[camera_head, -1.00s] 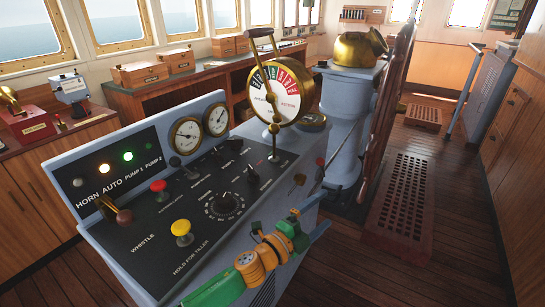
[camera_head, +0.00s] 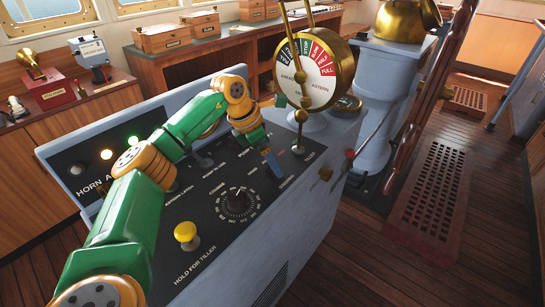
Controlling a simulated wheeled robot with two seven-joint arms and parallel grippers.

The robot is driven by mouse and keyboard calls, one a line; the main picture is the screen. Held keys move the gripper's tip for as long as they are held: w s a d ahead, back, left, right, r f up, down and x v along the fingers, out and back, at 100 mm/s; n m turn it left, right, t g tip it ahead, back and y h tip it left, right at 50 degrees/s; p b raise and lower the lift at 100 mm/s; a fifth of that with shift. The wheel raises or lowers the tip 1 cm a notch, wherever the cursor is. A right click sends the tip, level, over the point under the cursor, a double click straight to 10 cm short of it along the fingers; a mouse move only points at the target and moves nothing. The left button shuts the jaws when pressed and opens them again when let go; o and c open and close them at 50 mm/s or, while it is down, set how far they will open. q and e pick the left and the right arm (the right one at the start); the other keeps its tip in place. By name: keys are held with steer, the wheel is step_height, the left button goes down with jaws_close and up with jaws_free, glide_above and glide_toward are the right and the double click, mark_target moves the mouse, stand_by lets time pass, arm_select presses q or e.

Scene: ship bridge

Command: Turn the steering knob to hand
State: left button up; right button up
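The slanted black control panel (camera_head: 207,222) fills the lower middle of the head view. A steering label shows near its right end, by the blue fingers. The steering knob is hidden behind my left gripper (camera_head: 271,165). My green and orange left arm comes in from the lower left and reaches across the panel. Its blue fingers point down at the panel close to the steering label. I cannot tell whether they touch or hold the knob, or how far apart they are. My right gripper is not in view.
The round course dial (camera_head: 238,203) lies left of and nearer than my fingers. A yellow knob (camera_head: 186,233) stands at the front. A thin metal lever (camera_head: 300,130) and the brass telegraph (camera_head: 313,70) rise just behind and right of my fingers. My arm covers the panel's left part.

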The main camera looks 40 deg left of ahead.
arm_select(q)
steer(key=shift+w+f, duration=0.5)
steer(key=shift+f, duration=0.35)
steer(key=shift+s+d+r, duration=0.1)
steer(key=shift+s, duration=0.05)
steer(key=c, duration=1.2)
steer(key=shift+c, duration=0.2)
steer(key=n+y, duration=0.1)
steer(key=n, duration=0.2)
steer(key=shift+t, duration=0.4)
steer(key=n+y, duration=0.1)
steer(key=n, duration=0.1)
steer(key=shift+d+n, duration=0.1)
steer(key=shift+n, duration=0.3)
steer(key=n+y, duration=0.2)
steer(key=n, duration=0.3)
steer(key=shift+r+n, duration=0.1)
steer(key=shift+n, duration=0.6)
